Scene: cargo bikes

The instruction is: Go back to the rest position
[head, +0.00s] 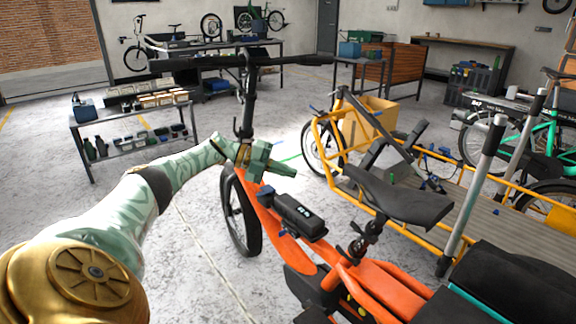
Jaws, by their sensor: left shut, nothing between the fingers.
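My left arm comes in from the lower left and reaches toward the orange bike (268,222). My left gripper (284,171) is green, shut and empty. In the picture it lies over the front of the orange frame, just below the handlebar stem (248,105). I cannot tell whether it touches the bike. A black battery or display unit (300,215) sits on the orange frame below and right of the gripper. My right gripper is not in view.
A yellow cargo bike (325,150) with a cardboard box (370,121) stands to the right. A metal shelf table (130,113) with bins is at the left. The black saddle (397,195) and handlebar (290,61) are close obstacles. Grey floor at the left is free.

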